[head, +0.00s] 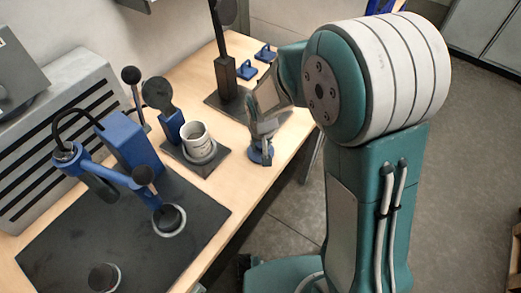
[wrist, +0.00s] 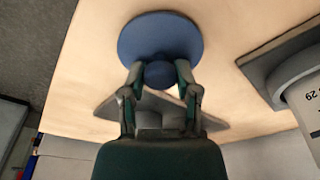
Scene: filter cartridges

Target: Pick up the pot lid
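The pot lid (wrist: 160,35) is a flat blue disc with a round blue knob (wrist: 159,74) on top. It lies on the wooden bench near the front edge, and it also shows in the head view (head: 261,156) below my gripper. My gripper (wrist: 159,70) has one fingertip on each side of the knob. The fingertips look very close to the knob or touching it. I cannot tell whether they press on it. In the head view my gripper (head: 262,142) points down over the lid and hides part of it.
A white mug-like cup (head: 197,137) stands on a dark plate (head: 207,168) to the left of the lid. A dark stand (head: 224,80) rises behind my gripper, with two small blue pieces (head: 245,70) beyond it. A black mat (head: 60,235) with a blue arm-like device fills the near left.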

